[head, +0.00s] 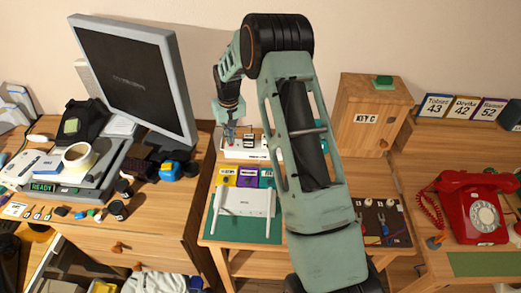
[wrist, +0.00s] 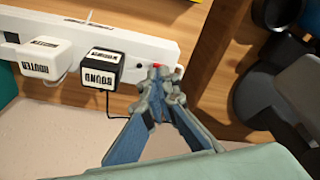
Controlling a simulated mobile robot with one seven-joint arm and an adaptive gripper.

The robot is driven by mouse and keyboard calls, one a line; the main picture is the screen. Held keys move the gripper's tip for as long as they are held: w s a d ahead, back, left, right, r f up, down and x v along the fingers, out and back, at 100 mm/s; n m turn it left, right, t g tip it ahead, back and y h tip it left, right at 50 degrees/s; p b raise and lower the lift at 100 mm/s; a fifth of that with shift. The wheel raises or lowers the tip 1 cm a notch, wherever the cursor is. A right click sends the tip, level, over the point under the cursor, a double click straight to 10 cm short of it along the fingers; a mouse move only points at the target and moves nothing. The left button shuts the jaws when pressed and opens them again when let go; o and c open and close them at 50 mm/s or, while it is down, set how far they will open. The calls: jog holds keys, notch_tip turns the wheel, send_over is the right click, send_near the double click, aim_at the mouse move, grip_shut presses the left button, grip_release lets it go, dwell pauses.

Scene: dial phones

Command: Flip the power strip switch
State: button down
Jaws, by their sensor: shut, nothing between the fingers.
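The white power strip (head: 233,152) lies on the middle desk against the wall in the head view. It also runs across the top of the wrist view (wrist: 128,42). A white plug marked ROUTER (wrist: 42,60) and a black plug marked SOUND (wrist: 101,68) sit in it. A small red part, apparently the switch (wrist: 156,66), shows near the strip's right end. My gripper (wrist: 160,80) is shut and empty, its fingertips right beside the red part and partly covering that end. I cannot tell whether they touch. In the head view my gripper (head: 229,132) is above the strip.
A white router (head: 244,202) lies on a green mat in front of the strip, with coloured cards behind it. A wooden KEY C box (head: 368,115) stands to the right. A monitor (head: 135,80) stands left, and a red dial phone (head: 478,207) far right.

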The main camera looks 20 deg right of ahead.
jog(key=shift+f+b, duration=0.55)
jog(key=shift+f, duration=0.3)
dwell(0.3)
jog(key=shift+r+p, duration=1.7)
jog(key=shift+r, duration=1.85)
